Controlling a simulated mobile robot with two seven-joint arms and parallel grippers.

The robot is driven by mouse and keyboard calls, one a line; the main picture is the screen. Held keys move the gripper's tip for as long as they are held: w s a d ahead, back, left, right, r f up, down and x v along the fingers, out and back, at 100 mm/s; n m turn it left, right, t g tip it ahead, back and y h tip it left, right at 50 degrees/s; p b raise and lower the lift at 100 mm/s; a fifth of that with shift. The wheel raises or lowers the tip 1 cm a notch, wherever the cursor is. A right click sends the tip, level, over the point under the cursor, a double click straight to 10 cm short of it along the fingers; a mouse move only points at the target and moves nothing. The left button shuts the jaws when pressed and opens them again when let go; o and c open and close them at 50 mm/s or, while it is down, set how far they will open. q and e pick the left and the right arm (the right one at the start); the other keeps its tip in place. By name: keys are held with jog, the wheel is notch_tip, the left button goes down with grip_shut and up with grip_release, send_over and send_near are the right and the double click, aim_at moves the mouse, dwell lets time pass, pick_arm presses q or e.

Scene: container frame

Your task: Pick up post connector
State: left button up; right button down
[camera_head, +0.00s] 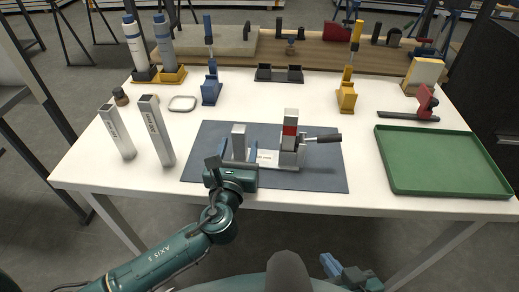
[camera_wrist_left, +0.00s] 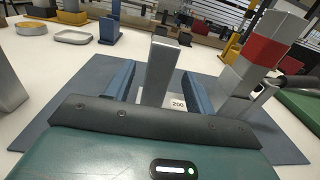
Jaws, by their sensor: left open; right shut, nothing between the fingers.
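A short upright grey metal piece (camera_head: 239,138), which looks like the post connector, stands at the left end of a fixture (camera_head: 267,157) on the dark mat. In the left wrist view the grey piece (camera_wrist_left: 160,72) stands between the two blue fingers of my left gripper (camera_wrist_left: 148,85). Gaps show on both sides, so the fingers are around it but apart from it. My left gripper (camera_head: 239,154) is open. Its palm hides the foot of the piece. My right gripper (camera_head: 331,264) is shut and empty, below the table's front edge.
A grey block with a red band (camera_head: 290,130) and a dark-handled clamp (camera_head: 322,138) stand at the fixture's right end. Two tilted silver posts (camera_head: 157,130) stand left of the dark mat (camera_head: 325,175). A green tray (camera_head: 440,150) lies at right. Tools and holders line the back.

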pick_arm(q)
jog(key=w, duration=0.5)
grip_shut()
dwell(0.5)
jog(key=shift+r, duration=0.3)
